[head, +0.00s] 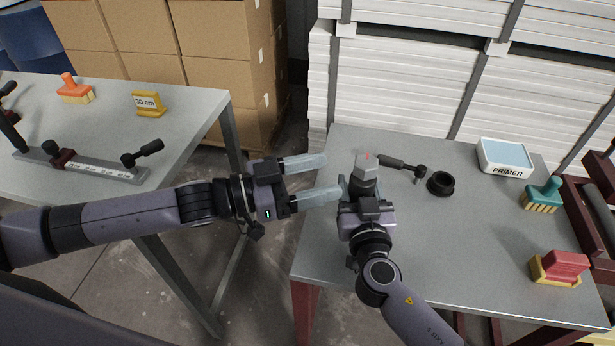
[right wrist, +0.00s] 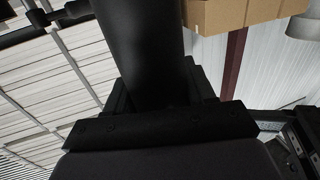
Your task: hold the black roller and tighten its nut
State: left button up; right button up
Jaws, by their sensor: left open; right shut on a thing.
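My right gripper (head: 362,184) is over the left part of the right-hand table, shut on a dark object. In the right wrist view this is a thick black cylinder, the black roller (right wrist: 140,45), rising between the jaws. In the head view a pale grey block (head: 367,165) with a faint reddish mark shows at the tip of my right gripper; whether it belongs to the roller is unclear. I cannot make out the nut. My left gripper (head: 333,177) is open and empty, its two pale fingers pointing right, close to the right gripper's left side.
A black-handled tool (head: 400,165) and a black ring-shaped piece (head: 440,191) lie just right of my right gripper. A PRIMER tub (head: 504,158), a teal brush (head: 543,195) and a red brush (head: 560,267) are farther right. The left table (head: 190,110) stands beyond a floor gap.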

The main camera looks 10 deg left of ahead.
pick_arm(q)
jog(key=shift+v, duration=0.75)
pick_arm(e)
jog(key=shift+f, duration=0.15)
jog(key=o, duration=1.3)
jog(key=shift+c, duration=0.2)
jog(key=v, duration=1.2)
